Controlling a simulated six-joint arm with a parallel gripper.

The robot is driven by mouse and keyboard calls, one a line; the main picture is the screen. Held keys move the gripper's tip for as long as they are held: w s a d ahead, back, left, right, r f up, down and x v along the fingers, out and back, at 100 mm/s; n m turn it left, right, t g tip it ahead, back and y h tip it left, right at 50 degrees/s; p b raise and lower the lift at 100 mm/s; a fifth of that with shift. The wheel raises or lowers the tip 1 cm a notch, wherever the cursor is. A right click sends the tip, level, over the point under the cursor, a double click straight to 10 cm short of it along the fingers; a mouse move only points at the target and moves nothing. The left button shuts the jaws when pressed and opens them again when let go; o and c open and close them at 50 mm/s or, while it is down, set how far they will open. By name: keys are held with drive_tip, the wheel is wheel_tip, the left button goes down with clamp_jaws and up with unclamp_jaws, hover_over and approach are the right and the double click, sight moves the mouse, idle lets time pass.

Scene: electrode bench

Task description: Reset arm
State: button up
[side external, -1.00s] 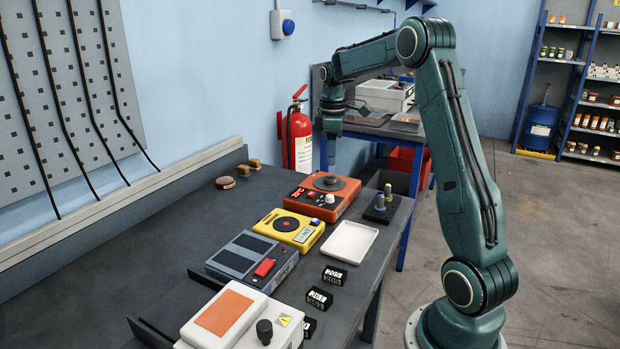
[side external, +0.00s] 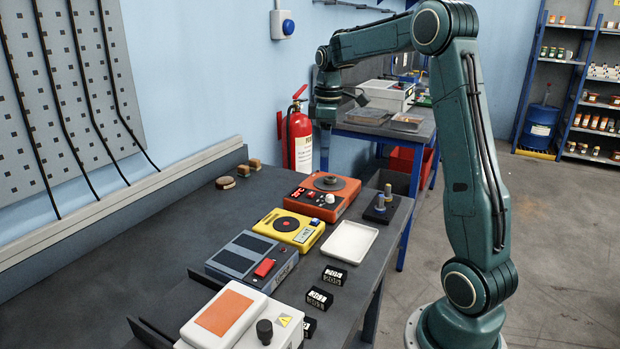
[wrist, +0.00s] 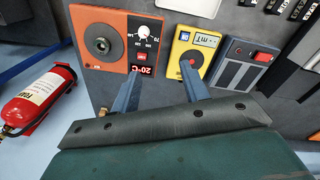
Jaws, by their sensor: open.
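My gripper (side external: 326,115) hangs pointing down at the end of my raised arm, above the far end of the bench in the side view. In the wrist view its two fingers (wrist: 160,88) are spread apart with nothing between them. An orange-red device (side external: 322,192) with a round dark plate sits on the bench below; it also shows in the wrist view (wrist: 90,72) with a red 20°C display. A yellow device (side external: 289,228) and a grey device with a red switch (side external: 250,262) stand beside it in a row. No object is held.
A cream device with an orange plate (side external: 222,313) is at the near end. A white tray (side external: 350,243), a small black stand with two pegs (side external: 380,210) and several black label blocks (side external: 334,276) line the right edge. A red fire extinguisher (side external: 300,142) stands beyond the bench.

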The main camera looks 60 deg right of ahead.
drive_tip(key=s+a+r+m+t, duration=0.2)
drive_tip(key=s+a, duration=0.5)
drive_tip(key=a, duration=0.4)
drive_tip(key=s+a+r+m+t, duration=0.1)
drive_tip(key=s+a+r+t, duration=0.15)
drive_tip(key=s+a, duration=0.6)
drive_tip(key=s+a+f+m, duration=0.1)
drive_tip(key=s+a+f, duration=0.2)
drive_tip(key=a, duration=0.3)
drive_tip(key=shift+s+a+t, duration=0.25)
drive_tip(key=shift+s+t, duration=0.1)
drive_tip(key=shift+s, duration=0.55)
